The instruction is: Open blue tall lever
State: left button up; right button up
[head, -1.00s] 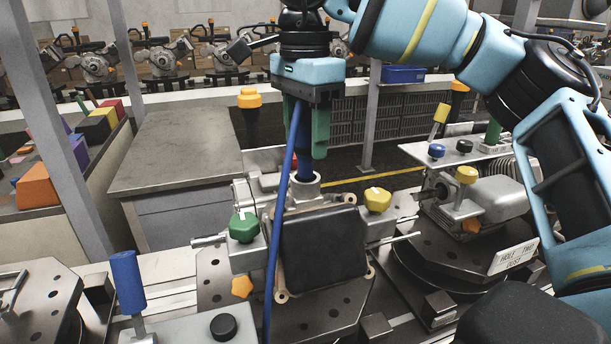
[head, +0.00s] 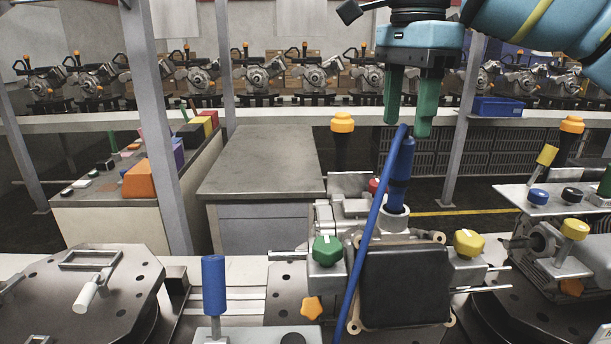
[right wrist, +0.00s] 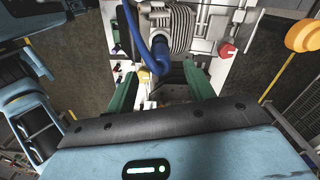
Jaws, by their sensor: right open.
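A long thin blue lever (head: 370,235) rises in the head view from the fixture's front, tilted slightly right. Its top end lies beside a thicker blue handle (head: 400,165), which stands in a grey metal socket. Blue lever parts (right wrist: 158,55) also show between the fingers in the right wrist view, partly overlapping. My right gripper (head: 407,128) is open, pointing down with green fingers, its tips at about the level of the lever tops. It appears empty; I cannot tell whether it touches a lever. My left gripper is not in view.
The fixture carries a green knob (head: 327,250), a yellow knob (head: 468,242) and a dark square plate (head: 405,285). A short blue handle (head: 214,285) stands front left. An orange-capped post (head: 342,123) stands behind. A grey cabinet (head: 262,165) has a clear top.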

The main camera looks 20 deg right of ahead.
aim_at(214, 289)
jog(key=k, duration=1)
